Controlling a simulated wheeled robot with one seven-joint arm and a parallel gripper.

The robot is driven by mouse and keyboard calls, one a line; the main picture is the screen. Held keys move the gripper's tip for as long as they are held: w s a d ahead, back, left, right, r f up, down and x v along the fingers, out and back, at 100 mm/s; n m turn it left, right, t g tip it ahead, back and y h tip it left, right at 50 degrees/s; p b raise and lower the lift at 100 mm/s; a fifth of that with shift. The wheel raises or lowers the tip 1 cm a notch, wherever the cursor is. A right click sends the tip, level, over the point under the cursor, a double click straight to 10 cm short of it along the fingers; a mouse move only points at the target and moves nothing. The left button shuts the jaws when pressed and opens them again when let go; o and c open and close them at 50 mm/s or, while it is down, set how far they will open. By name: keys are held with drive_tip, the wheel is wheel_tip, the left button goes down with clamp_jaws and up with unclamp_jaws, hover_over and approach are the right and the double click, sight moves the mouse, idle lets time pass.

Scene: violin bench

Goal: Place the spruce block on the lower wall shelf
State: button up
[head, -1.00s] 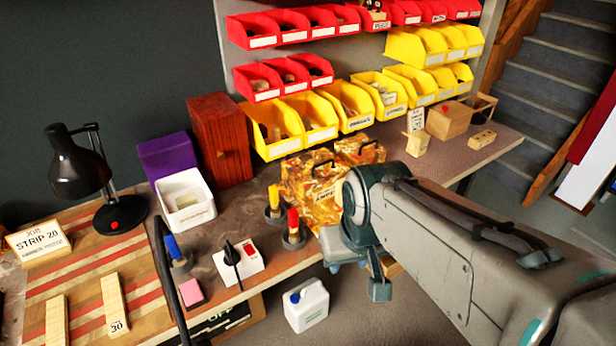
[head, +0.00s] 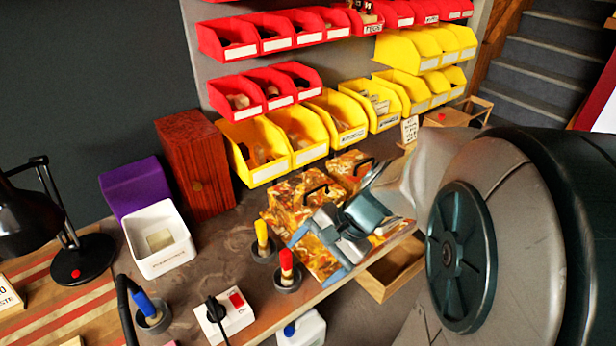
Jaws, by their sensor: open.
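My gripper (head: 318,256) is open and empty, its fingers pointing left over the front of the bench beside the marbled orange boxes. I cannot pick out the spruce block for certain. A pale piece (head: 160,240) lies in the white bin (head: 166,268) at left, but I cannot tell if it is spruce. No bare wall shelf shows clearly. The wall carries rows of bins, the lowest being yellow bins (head: 256,148). My arm covers the right end of the bench.
Marbled boxes (head: 290,205) with dark handles stand close to the gripper. Yellow-handled (head: 262,240) and red-handled (head: 287,270) tools stand upright nearby. An open wooden drawer (head: 405,262) juts below the bench. A black lamp (head: 30,215) and reddish cabinet (head: 196,165) stand left.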

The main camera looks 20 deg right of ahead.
drive_tip(key=w+d+f+m+t+b, duration=0.1)
drive_tip(key=w+d+f+m+t, duration=0.25)
drive_tip(key=d+m, duration=0.35)
drive_tip(key=w+d+f+m+t+h+b, duration=0.1)
drive_tip(key=w+d+f+m+t, duration=0.2)
drive_tip(key=d+m, duration=0.4)
drive_tip(key=w+d+f+m+t+b, duration=0.1)
drive_tip(key=w+d+f+m+t, duration=0.2)
drive_tip(key=d+m, duration=0.35)
drive_tip(key=shift+t, duration=0.65)
drive_tip(key=x, duration=0.9)
drive_tip(key=d+p+x, duration=0.1)
drive_tip(key=x, duration=0.3)
drive_tip(key=shift+w+a+r, duration=0.15)
drive_tip(key=shift+w, duration=0.3)
drive_tip(key=shift+m+h, duration=0.25)
drive_tip(key=shift+h, duration=0.05)
drive_tip(key=c, duration=1.1)
drive_tip(key=shift+c, duration=0.7)
drive_tip(key=shift+r, duration=0.15)
